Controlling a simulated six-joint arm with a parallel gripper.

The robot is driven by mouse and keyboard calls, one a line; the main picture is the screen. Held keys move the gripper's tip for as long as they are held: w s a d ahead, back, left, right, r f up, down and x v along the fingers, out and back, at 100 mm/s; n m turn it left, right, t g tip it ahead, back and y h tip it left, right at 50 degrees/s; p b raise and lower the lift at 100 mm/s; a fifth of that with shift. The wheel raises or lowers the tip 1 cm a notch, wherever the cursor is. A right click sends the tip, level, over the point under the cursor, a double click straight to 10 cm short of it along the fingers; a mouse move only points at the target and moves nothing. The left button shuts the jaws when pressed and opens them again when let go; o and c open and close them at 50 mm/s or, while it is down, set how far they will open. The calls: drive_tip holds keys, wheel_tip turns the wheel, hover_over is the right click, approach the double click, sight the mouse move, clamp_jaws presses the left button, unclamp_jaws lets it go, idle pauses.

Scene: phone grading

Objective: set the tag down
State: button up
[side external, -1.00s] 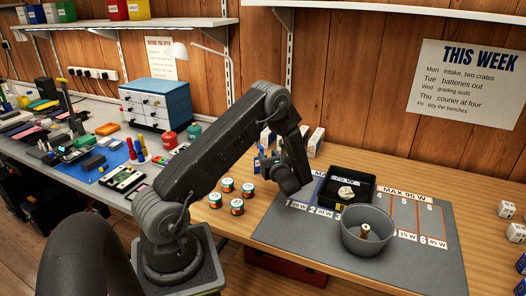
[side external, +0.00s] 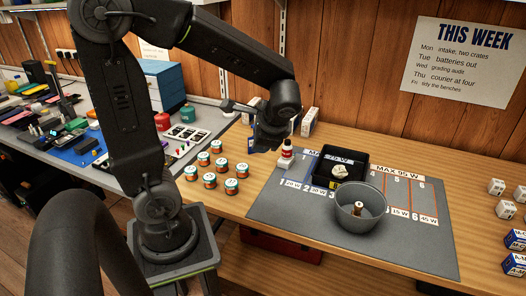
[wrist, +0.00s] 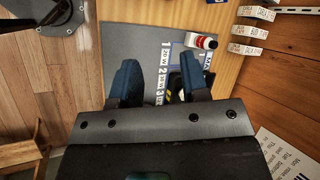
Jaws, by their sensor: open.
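I cannot pick out a tag with certainty in either view. My gripper (side external: 258,140) is raised above the back left of the grey mat (side external: 290,215). In the wrist view its two blue fingers (wrist: 160,80) stand well apart with nothing held between them. Below the gap are the mat's printed numbers and part of the black tray. In the side view the black tray (side external: 320,180) stands on the mat with a white item (side external: 340,171) in it.
A grey bowl (side external: 372,214) with a brown object inside stands in front of the tray. Several small jars (side external: 231,186) are left of the mat. White boxes (side external: 309,122) stand near the wall. The mat's front left is clear.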

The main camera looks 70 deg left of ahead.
drive_tip(key=s+d+r+n+t+h, duration=0.2)
drive_tip(key=d+r+t+h, duration=0.1)
drive_tip(key=d, duration=0.4)
drive_tip(key=s+d+r+n+t+h, duration=0.2)
drive_tip(key=s+d+r+t+h, duration=0.1)
drive_tip(key=d, duration=0.4)
drive_tip(key=shift+s+d+r+h, duration=0.2)
drive_tip(key=shift+d+r+h, duration=0.05)
drive_tip(key=shift+h, duration=0.35)
